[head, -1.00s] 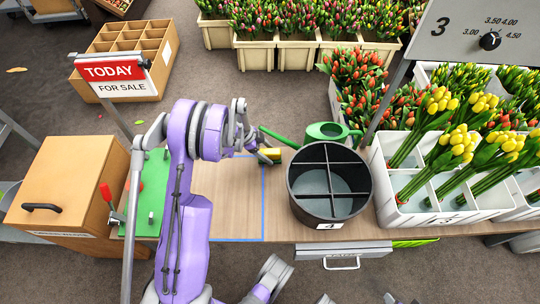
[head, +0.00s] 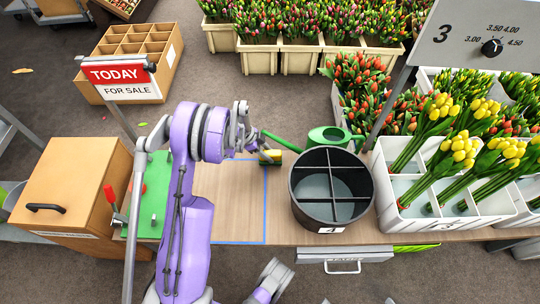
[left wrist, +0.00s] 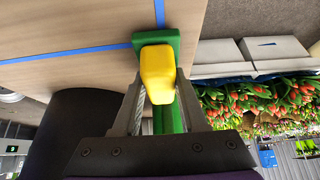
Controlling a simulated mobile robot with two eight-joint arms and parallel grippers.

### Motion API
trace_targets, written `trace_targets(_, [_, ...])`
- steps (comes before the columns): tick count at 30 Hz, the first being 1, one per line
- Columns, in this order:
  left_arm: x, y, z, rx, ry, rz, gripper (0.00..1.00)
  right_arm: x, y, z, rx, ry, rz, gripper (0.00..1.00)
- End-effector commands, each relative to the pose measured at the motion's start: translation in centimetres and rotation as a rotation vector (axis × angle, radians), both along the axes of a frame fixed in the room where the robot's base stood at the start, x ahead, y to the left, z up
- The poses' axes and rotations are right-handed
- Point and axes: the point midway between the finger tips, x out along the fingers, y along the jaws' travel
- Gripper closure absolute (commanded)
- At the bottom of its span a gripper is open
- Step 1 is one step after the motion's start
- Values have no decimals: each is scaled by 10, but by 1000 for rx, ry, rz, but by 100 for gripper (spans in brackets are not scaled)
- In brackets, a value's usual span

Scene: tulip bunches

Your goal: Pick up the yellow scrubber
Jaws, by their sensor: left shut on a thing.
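The yellow scrubber (head: 270,157) is a small yellow block with a green part, at the end of my left arm above the far part of the wooden table. In the left wrist view the yellow scrubber (left wrist: 157,72) sits between the two fingers. My left gripper (head: 264,155) is shut on it, and the fingers of the left gripper (left wrist: 158,100) press its sides. The green part runs above and behind the yellow block there. I cannot tell how high it is off the table.
A black divided bucket (head: 331,225) stands right of the scrubber, with a green watering can (head: 325,137) behind it. Its spout reaches close to my left gripper. A white crate (head: 437,216) of yellow tulips is farther right. The blue-taped table area (head: 230,222) is clear.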

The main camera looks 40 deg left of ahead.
Motion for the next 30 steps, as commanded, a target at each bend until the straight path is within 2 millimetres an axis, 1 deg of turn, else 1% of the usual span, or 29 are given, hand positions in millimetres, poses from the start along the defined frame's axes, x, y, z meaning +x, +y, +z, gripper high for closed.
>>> trace_targets(15, [9, 103, 0, 1, -1, 3, 100, -2, 0, 15, 0, -5, 0, 50])
trace_targets(21, [12, 139, 0, 0, 0, 3, 100, -2, 0, 19, 0, -6, 0, 50])
trace_targets(27, [14, 163, 0, -1, -1, 1, 100, -3, 0, 21, 0, -7, 0, 50])
trace_targets(30, [14, 169, 0, -1, -1, 1, 100, -2, 0, 22, 0, -7, 0, 50])
